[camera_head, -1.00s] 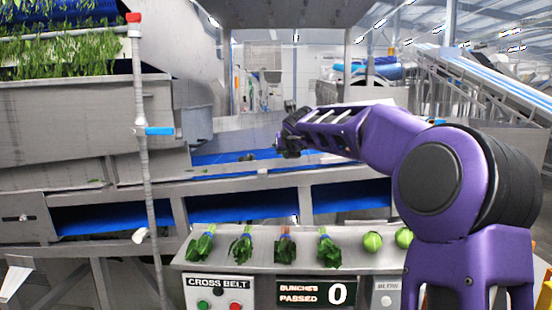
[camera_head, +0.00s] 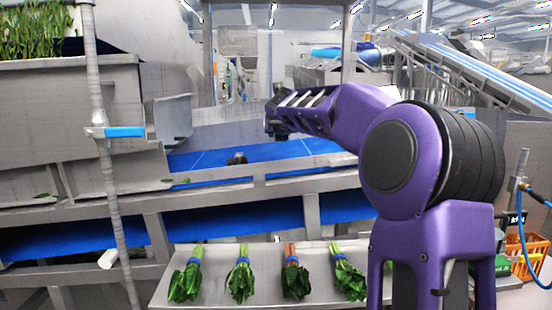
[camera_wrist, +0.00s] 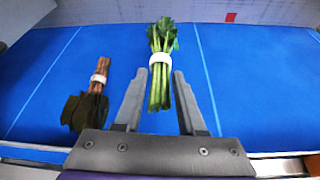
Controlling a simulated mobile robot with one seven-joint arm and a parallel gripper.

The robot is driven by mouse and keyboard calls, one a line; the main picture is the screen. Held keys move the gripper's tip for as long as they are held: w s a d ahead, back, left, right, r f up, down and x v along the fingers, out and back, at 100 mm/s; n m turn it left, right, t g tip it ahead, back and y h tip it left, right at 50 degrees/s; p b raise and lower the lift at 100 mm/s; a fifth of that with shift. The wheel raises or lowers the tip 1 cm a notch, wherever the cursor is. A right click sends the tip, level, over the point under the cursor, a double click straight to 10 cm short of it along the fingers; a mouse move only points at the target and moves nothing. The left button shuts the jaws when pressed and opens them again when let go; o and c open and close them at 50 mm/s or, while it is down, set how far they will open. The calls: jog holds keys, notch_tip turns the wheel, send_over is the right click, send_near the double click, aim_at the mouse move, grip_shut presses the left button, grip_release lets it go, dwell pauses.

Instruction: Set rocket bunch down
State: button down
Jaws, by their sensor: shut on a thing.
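My gripper (camera_wrist: 159,102) is shut on the rocket bunch (camera_wrist: 160,85), which has green stalks, a white band and leaves pointing away from me. The stalks lie between the two grey fingers in the wrist view, over the blue belt (camera_wrist: 245,90). I cannot tell whether the bunch touches the belt. In the head view the arm reaches left over the belt (camera_head: 205,160), and the fingers and held bunch cannot be made out there.
A bunch with reddish stems, a white band and dark leaves (camera_wrist: 96,88) lies on the belt left of my gripper. Several blue-banded bunches lie on the steel shelf (camera_head: 222,293) in front. A steel post (camera_head: 112,190) stands at left. Bare belt shows to the right.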

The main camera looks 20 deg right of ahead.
aim_at(279, 144)
notch_tip(279, 144, down, 4)
jog(key=shift+r, duration=0.25)
notch_tip(279, 144, down, 4)
jog(key=shift+r+b, duration=0.2)
jog(key=shift+b, duration=0.8)
jog(key=shift+r, duration=0.1)
jog(key=c, duration=0.8)
grip_release()
jog(key=shift+o, duration=0.2)
jog(key=shift+s, duration=0.1)
jog(key=shift+p+v, duration=1)
jog(key=shift+v, duration=4.95)
